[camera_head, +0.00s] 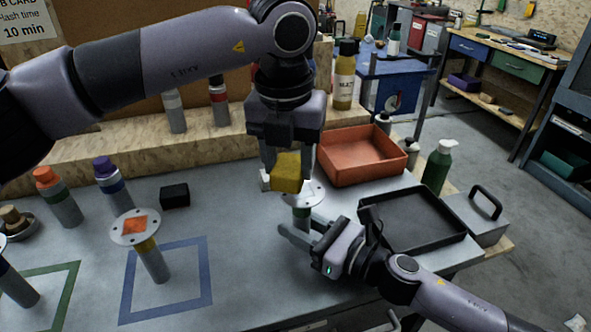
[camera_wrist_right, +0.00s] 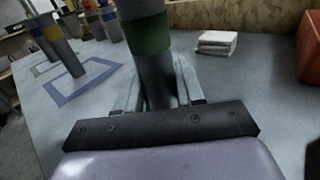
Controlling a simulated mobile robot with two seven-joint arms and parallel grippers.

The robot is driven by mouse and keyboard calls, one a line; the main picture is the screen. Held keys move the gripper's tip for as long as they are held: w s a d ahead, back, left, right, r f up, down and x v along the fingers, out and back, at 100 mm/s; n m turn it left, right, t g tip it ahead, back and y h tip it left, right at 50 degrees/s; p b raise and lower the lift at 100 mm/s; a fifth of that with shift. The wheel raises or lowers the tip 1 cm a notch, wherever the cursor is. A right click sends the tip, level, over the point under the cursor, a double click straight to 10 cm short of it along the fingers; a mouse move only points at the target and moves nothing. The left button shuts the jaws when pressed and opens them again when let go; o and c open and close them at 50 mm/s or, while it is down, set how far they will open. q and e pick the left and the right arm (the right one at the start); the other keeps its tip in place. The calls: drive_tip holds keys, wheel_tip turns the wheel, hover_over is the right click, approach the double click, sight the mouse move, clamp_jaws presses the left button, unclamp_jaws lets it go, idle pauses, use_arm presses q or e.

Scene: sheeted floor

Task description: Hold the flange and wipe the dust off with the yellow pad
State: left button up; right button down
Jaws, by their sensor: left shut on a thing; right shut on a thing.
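My left gripper (camera_head: 286,168) points down and is shut on the yellow pad (camera_head: 288,177). The pad is right over the white disc of a flange (camera_head: 312,192); I cannot tell whether they touch. Part of the disc is hidden by the pad, and no dust can be made out on what shows. My right gripper (camera_head: 300,229) is shut on this flange's grey stem below a green band. In the right wrist view the stem (camera_wrist_right: 150,42) stands between the fingers. Another flange (camera_head: 149,219), with an orange patch on its disc, stands in the blue outline at left.
A black tray (camera_head: 461,237) and an orange bin (camera_head: 349,184) lie right of and behind the held flange. A green pump bottle (camera_head: 437,168) stands near the tray. Orange-capped and purple-capped cylinders and a black block (camera_head: 175,196) are at left. A white folded stack (camera_wrist_right: 216,42) shows in the wrist view.

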use_arm(q)
drive_tip(key=shift+r, duration=2.75)
use_arm(e)
drive_tip(key=c, duration=0.6)
unclamp_jaws()
drive_tip(key=shift+s+d+f, duration=0.1)
drive_tip(key=shift+s+d, duration=0.1)
drive_tip(key=shift+d, duration=0.1)
drive_tip(key=v, duration=1.1)
drive_tip(key=shift+s, duration=0.15)
